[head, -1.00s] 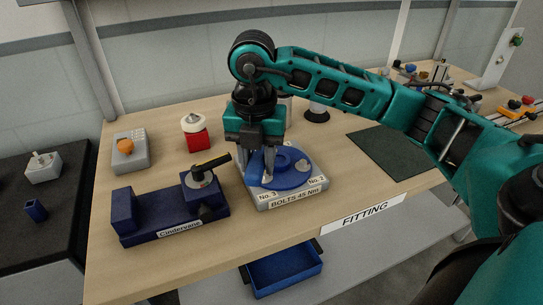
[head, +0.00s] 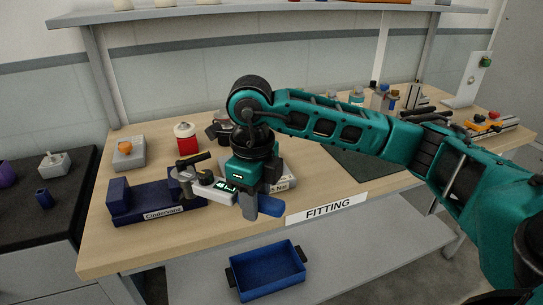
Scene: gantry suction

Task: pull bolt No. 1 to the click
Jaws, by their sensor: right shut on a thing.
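My right gripper (head: 250,205) points down at the front of the bench. It is shut on a wrench-like tool with a pale body and lit green display (head: 222,186), which reaches left, and a blue handle (head: 269,206), which shows right of the fingers. The tool's far end is near the dark blue Cindervane vise (head: 143,203); I cannot tell whether they touch. The grey bolt block (head: 285,178) is behind my gripper, with only its right side and part of its label showing. Bolt No. 1 and the blue flange are hidden. My left gripper is not in view.
A red and white canister (head: 186,139) and a grey box with an orange knob (head: 127,153) stand behind the vise. A dark green mat (head: 360,164) lies to the right. A blue tray (head: 268,270) sits below the bench edge. The FITTING label (head: 327,207) marks that edge.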

